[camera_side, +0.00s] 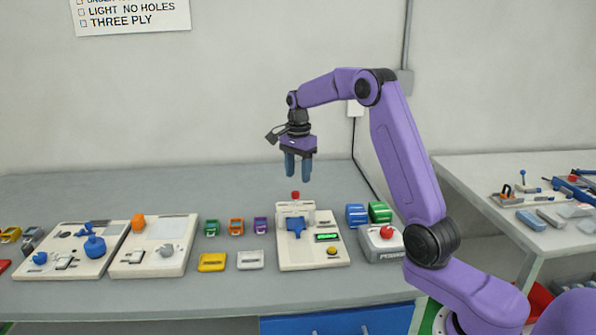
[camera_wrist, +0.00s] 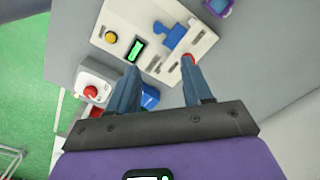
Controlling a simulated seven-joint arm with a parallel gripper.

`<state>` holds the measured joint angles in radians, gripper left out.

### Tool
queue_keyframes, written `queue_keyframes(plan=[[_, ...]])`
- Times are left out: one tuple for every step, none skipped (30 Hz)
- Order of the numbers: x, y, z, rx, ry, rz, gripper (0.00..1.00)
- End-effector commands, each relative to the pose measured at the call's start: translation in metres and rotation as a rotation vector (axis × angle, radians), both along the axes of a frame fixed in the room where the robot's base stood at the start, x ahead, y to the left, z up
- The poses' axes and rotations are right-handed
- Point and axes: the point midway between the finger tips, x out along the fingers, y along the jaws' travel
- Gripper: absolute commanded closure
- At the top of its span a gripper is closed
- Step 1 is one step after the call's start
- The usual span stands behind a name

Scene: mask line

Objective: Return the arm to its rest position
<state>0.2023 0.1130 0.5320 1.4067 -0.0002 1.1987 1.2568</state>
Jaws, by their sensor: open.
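My gripper (camera_side: 298,168) hangs in the air above the back of a beige machine with a green display (camera_side: 307,247), fingers pointing down. Its two blue fingers are apart with nothing between them. In the wrist view my gripper (camera_wrist: 160,85) also shows open and empty, with the beige machine (camera_wrist: 143,23) below it. The machine carries a blue part (camera_side: 296,226), a red knob (camera_side: 295,195) and a yellow button (camera_side: 331,251). My purple arm is bent and raised, clear of the table.
Left of the machine lie small coloured pieces, a yellow block (camera_side: 212,262), a white block (camera_side: 250,260) and two more beige stations (camera_side: 150,262). To the right are blue and green blocks (camera_side: 379,212) and a box with a red button (camera_side: 387,232). A second table (camera_side: 520,165) holds tools.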

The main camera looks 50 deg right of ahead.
Motion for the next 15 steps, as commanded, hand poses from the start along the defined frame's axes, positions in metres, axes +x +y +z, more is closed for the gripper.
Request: queue_keyframes(plan=[[0.000,0.000,0.000,0.000,0.000,0.000,0.50],[0.000,0.000,0.000,0.000,0.000,0.000,0.50],[0.000,0.000,0.000,0.000,0.000,0.000,0.50],[0.000,0.000,0.000,0.000,0.000,0.000,0.50],[0.000,0.000,0.000,0.000,0.000,0.000,0.50],[0.000,0.000,0.000,0.000,-0.001,0.000,0.50],[0.000,0.000,0.000,0.000,-0.001,0.000,0.50],[0.000,0.000,0.000,0.000,-0.001,0.000,0.50],[0.000,0.000,0.000,0.000,-0.001,0.000,0.50],[0.000,0.000,0.000,0.000,-0.001,0.001,0.50],[0.000,0.001,0.000,0.000,-0.001,0.006,0.50],[0.000,0.004,0.000,0.000,-0.001,0.018,0.50],[0.000,0.007,0.001,0.000,-0.002,0.032,0.50],[0.000,0.011,0.002,-0.001,-0.003,0.051,0.50],[-0.002,0.019,0.003,-0.001,-0.003,0.086,0.50]])
